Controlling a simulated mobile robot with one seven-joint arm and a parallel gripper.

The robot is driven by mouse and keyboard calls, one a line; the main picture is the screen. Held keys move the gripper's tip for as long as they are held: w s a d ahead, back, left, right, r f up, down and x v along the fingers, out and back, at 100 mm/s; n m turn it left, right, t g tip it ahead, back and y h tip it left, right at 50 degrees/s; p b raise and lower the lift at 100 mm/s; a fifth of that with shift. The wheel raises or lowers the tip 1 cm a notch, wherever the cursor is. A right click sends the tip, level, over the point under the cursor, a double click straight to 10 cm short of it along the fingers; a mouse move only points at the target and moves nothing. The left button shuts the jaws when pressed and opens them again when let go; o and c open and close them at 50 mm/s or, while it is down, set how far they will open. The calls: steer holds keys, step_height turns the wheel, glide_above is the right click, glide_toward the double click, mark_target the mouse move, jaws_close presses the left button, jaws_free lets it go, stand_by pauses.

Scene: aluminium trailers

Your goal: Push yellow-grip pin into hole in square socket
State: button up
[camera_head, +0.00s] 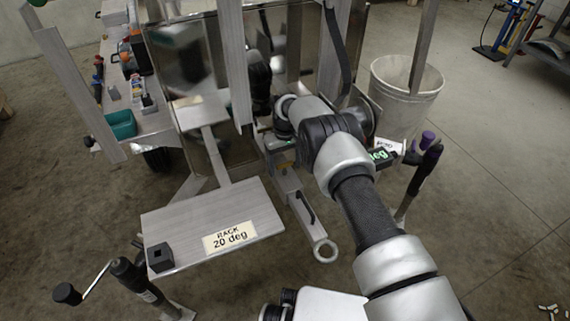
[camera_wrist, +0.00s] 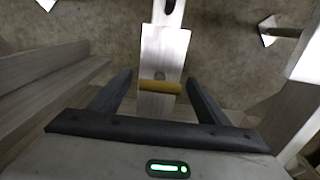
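The yellow grip (camera_wrist: 160,86) of the pin lies crosswise over the pale square metal tube (camera_wrist: 164,50) in the wrist view. How deep the pin sits is hidden. My gripper (camera_wrist: 158,79) is open, with one dark finger on each side of the grip and a small gap on both sides. In the head view my gripper (camera_head: 272,143) is over the tube (camera_head: 287,182), partly covered by my arm. The tube leads to a ring-shaped end (camera_head: 325,250).
A flat plate labelled "RACK 20 deg" (camera_head: 180,222) carries a black block with a square opening (camera_head: 160,257). Upright metal posts (camera_head: 233,65) stand close by the gripper. A jack crank (camera_head: 130,272) is at front left. A bucket (camera_head: 402,95) stands behind right.

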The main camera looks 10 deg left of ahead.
steer(key=shift+o, duration=1)
step_height(320, 180, up, 17)
steer(key=p, duration=0.4)
steer(key=shift+r, duration=0.2)
